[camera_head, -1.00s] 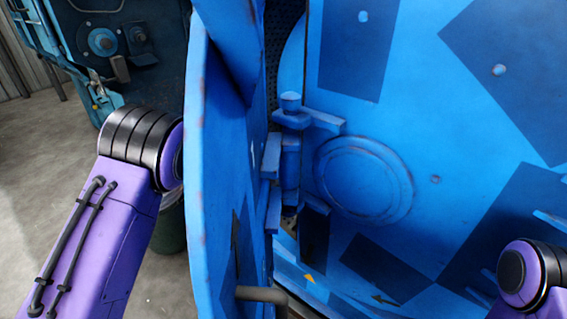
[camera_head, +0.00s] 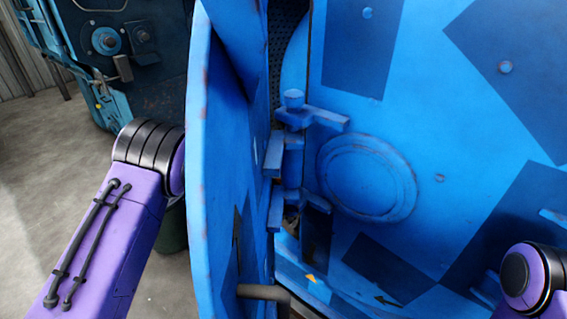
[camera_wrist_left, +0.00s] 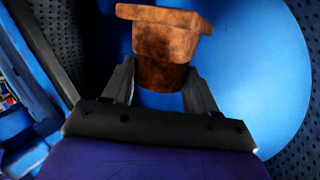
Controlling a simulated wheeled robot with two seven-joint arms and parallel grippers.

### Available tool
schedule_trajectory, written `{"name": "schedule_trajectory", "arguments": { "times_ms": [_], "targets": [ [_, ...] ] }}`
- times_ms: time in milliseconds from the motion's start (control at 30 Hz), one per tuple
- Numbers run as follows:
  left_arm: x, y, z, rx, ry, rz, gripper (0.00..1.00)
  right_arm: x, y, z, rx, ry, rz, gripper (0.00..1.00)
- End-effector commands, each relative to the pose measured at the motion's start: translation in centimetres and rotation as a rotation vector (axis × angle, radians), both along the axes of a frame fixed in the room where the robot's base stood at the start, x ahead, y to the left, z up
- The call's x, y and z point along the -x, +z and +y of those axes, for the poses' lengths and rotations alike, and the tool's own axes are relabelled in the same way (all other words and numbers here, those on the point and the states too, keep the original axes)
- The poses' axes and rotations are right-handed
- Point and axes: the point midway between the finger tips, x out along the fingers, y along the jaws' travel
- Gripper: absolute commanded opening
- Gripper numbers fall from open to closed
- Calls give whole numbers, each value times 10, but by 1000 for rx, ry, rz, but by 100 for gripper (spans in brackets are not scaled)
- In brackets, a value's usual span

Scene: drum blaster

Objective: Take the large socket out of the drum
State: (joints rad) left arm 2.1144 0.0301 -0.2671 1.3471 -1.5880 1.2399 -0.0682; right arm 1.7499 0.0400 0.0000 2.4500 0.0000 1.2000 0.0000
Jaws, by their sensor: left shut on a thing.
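In the left wrist view a rusty brown socket (camera_wrist_left: 165,45) sits between the two fingers of my left gripper (camera_wrist_left: 160,85). The gripper is shut on its narrower lower part, and the wider block end points away from the wrist. Behind it is the blue inside of the drum (camera_wrist_left: 262,65) with dark perforated lining. In the head view the blue drum door (camera_head: 222,150) stands open and hides my left forearm's far end and gripper. My right gripper is not visible; only part of my right arm shows at the lower right.
The blue machine front (camera_head: 450,120) with a hinge (camera_head: 310,117) and a round raised disc (camera_head: 367,178) fills the right. A door handle (camera_head: 262,293) sticks out low. Another machine (camera_head: 115,50) stands at the back left, with bare floor (camera_head: 55,150) before it.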

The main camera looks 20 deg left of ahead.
Motion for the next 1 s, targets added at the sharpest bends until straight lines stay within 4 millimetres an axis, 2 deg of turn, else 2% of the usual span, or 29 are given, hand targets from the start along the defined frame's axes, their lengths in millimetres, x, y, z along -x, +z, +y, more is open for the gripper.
{"name": "schedule_trajectory", "arguments": {
  "times_ms": [167,533,1000],
  "targets": [
    [-4,-9,8,2,0,-5,0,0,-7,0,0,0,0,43],
    [-2,-8,10,2,0,-6,0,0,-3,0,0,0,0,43],
    [63,-5,34,5,3,-3,0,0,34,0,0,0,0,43]
  ]
}}
